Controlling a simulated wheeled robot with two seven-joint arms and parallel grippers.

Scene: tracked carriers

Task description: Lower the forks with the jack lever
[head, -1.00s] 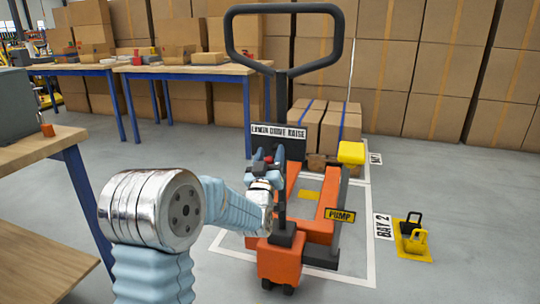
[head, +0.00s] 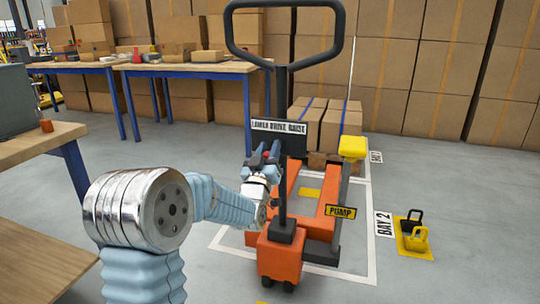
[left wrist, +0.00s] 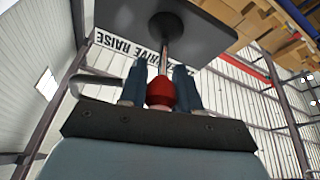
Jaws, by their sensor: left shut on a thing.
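The orange pallet jack (head: 282,255) stands on the floor with its black loop handle (head: 229,30) upright. A label reading LOWER DRIVE RAISE (head: 279,127) is on the handle column. The jack lever shows in the left wrist view as a thin metal rod (left wrist: 165,52) ending in a red knob (left wrist: 160,94). My left gripper (head: 264,158) is at the column just below the label. Its two blue fingers are on either side of the knob and shut on it. The orange forks (head: 329,195) reach back toward the loaded pallet; their height is hard to tell. My right gripper is not in view.
Boxes with blue straps (head: 340,128) stand on a pallet behind the jack. A yellow pedal (head: 352,147) and PUMP sign (head: 340,212) are at its right. A workbench (head: 38,145) is at left.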

